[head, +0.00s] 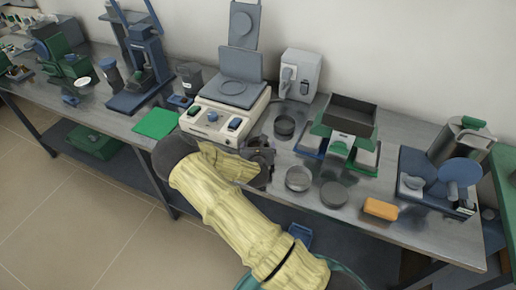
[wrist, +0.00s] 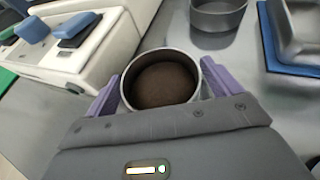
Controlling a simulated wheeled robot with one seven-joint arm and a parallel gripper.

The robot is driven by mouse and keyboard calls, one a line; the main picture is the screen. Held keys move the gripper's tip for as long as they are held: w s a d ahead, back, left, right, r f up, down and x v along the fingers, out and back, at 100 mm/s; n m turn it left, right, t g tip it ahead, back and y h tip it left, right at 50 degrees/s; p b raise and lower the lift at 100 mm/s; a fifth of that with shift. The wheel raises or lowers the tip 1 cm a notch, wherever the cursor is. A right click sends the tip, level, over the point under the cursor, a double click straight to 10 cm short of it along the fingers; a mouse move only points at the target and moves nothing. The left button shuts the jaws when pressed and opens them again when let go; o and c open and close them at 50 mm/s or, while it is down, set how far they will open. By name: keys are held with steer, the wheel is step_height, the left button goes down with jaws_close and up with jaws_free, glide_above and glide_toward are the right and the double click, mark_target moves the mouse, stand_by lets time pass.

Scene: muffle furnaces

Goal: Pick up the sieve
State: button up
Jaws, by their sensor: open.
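A round, metal-rimmed sieve (wrist: 161,83) with a brown inside sits on the grey bench in the wrist view. My gripper (wrist: 158,84) is open, with one purple finger on each side of the sieve. Whether the fingers touch its wall I cannot tell. In the head view my gripper (head: 260,157) is low over the bench, just in front of the cream device, and hides most of that sieve. Similar round vessels stand to the right: a dark one (head: 284,127), a grey one (head: 299,178) and a flat dark one (head: 334,195).
A cream device (head: 226,111) with blue and green buttons stands close behind my gripper; its edge shows in the wrist view (wrist: 85,45). A green-and-grey apparatus (head: 344,130) and an orange block (head: 381,208) are to the right. A green mat (head: 155,123) lies left.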

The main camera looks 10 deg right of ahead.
stand_by(0.5)
steer(key=shift+w, duration=0.1)
steer(key=c, duration=1.1)
steer(key=shift+o, duration=0.2)
steer(key=shift+r, duration=0.1)
step_height(320, 180, up, 10)
